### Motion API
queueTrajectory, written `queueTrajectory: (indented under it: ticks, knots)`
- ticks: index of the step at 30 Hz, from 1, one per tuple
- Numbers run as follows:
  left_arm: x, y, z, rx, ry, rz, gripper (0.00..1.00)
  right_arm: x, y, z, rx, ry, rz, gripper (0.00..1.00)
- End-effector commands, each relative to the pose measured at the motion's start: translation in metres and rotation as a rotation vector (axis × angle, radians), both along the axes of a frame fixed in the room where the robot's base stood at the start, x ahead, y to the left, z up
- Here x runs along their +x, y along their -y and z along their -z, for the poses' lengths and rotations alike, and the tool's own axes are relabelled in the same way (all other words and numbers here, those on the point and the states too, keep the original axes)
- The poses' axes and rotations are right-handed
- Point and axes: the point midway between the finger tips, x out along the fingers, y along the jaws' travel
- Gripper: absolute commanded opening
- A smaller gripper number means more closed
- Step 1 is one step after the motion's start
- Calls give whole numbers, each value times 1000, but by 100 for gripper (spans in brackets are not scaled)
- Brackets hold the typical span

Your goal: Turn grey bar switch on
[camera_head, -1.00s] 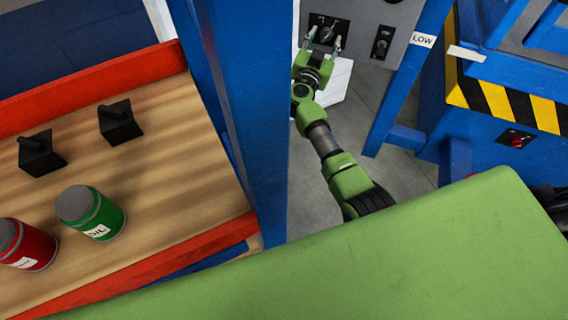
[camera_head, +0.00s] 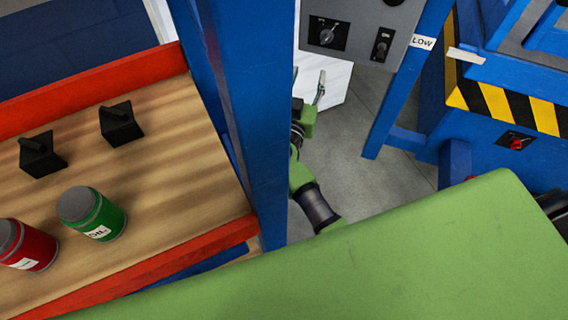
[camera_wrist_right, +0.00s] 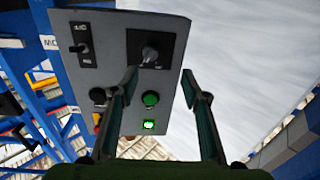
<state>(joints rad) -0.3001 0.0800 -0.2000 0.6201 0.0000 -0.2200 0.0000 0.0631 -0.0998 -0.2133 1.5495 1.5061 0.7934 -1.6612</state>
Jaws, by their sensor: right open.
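The grey bar switch (camera_head: 328,34) is a rotary handle on a black plate on the grey control panel (camera_head: 362,22). It also shows in the right wrist view (camera_wrist_right: 150,53), its bar slanted. My right gripper (camera_head: 309,82) is below the switch in the head view, apart from the panel and partly hidden by the blue post. In the wrist view its two fingers (camera_wrist_right: 158,77) stand wide apart with nothing between them, and the switch appears just above the gap. My left gripper is not in view.
A black toggle switch (camera_head: 382,46) sits right of the bar switch. The wrist view shows a lit green light (camera_wrist_right: 148,124) and a green button (camera_wrist_right: 150,99). A blue post (camera_head: 245,120) stands left of my arm. Several items stand on the wooden bench (camera_head: 150,190).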

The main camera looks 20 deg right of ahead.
Motion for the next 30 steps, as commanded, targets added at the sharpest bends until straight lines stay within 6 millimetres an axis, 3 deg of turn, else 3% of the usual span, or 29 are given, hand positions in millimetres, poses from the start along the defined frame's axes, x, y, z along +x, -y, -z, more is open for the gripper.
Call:
queueTrajectory:
  ticks: [17, 30]
  knots:
    - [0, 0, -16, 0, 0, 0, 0, -13, -50, 100, -64, -102, -291, 42]
    - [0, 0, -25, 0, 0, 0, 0, -45, -77, 178, -42, -241, -455, 42]
